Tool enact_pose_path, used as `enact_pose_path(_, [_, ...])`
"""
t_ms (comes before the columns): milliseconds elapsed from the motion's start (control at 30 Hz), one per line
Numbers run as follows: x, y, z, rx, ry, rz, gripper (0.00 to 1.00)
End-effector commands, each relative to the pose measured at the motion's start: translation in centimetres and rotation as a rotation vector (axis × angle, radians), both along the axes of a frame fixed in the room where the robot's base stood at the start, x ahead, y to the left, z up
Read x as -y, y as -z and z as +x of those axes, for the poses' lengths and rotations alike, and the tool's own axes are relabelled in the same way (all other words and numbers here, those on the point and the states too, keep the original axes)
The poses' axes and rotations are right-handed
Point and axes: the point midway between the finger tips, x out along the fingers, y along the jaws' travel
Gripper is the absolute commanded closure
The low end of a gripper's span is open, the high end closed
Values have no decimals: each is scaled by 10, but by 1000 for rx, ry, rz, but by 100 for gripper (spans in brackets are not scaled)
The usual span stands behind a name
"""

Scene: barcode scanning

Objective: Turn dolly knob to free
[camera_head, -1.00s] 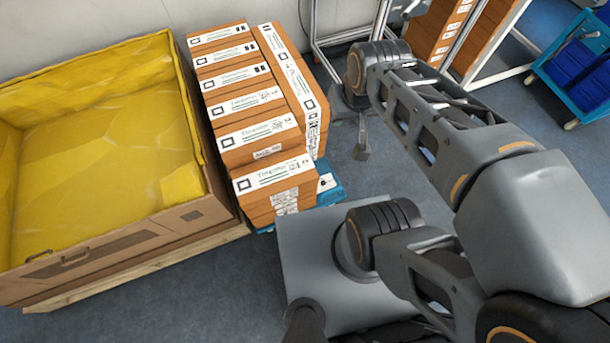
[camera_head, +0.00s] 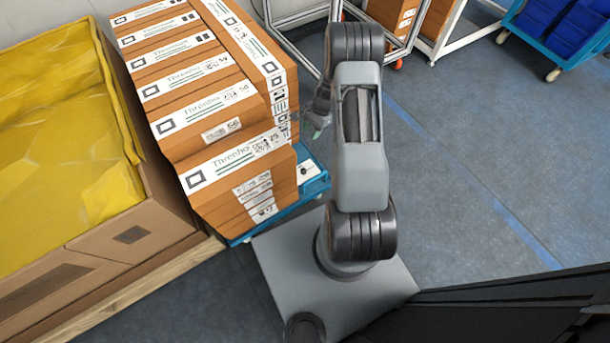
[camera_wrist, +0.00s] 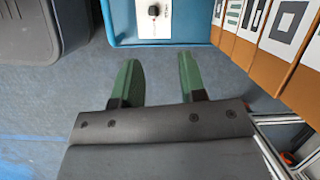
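A blue dolly (camera_head: 314,184) stands under the stacked orange boxes, and its front right corner shows in the head view. The knob (camera_wrist: 153,11) is a small black dial on a white plate at the top of the wrist view, on the blue dolly's corner (camera_wrist: 180,35). My gripper's two green fingers (camera_wrist: 158,82) are apart with nothing between them, and the knob lies beyond their tips. In the head view my gripper (camera_head: 316,124) is partly hidden behind my arm, close to the box stack's right side. I cannot read the knob's setting.
Orange boxes (camera_head: 240,165) with white labels rise beside the knob and show at the right of the wrist view (camera_wrist: 262,45). A large carton with yellow lining (camera_head: 55,130) stands left. A blue cart (camera_head: 530,40) and white-framed racks (camera_head: 440,40) stand behind. The floor at right is clear.

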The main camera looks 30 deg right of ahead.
Motion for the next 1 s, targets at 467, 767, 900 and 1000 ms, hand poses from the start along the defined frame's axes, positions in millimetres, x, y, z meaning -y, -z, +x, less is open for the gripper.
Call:
enact_pose_path(467, [5, 119, -14, -76, 158, 43, 62])
enact_pose_path(767, [-17, 173, -17, -77, 156, 43, 62])
enact_pose_path(900, [-26, 193, -17, -75, 155, 42, 62])
enact_pose_path(1000, [-31, 205, -18, -75, 154, 42, 62])
